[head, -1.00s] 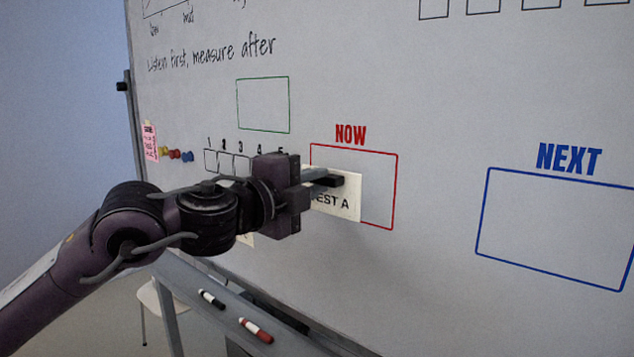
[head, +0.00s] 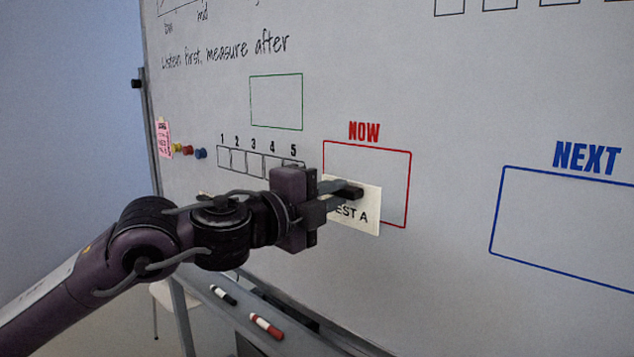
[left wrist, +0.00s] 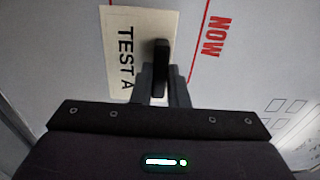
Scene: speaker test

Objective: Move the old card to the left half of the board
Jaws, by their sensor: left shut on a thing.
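The old card, a cream card marked "TEST A" (head: 368,208), is in front of the lower part of the red NOW frame (head: 411,185) on the whiteboard (head: 450,100). Its lower edge hangs below the frame's bottom line. My left gripper (head: 350,190) is shut on the card, and its fingers cover part of it. In the left wrist view the card (left wrist: 140,25) shows sideways behind the fingers (left wrist: 160,68), with the red frame line close beside. I cannot tell whether the card touches the board. My right gripper is not in view.
A numbered row of boxes (head: 240,160) and an empty green frame (head: 276,102) lie left of NOW. The blue NEXT frame (head: 570,228) is empty at right. Coloured magnets (head: 188,150) and a pink note (head: 163,138) are at the left edge. Markers (head: 266,326) lie on the tray.

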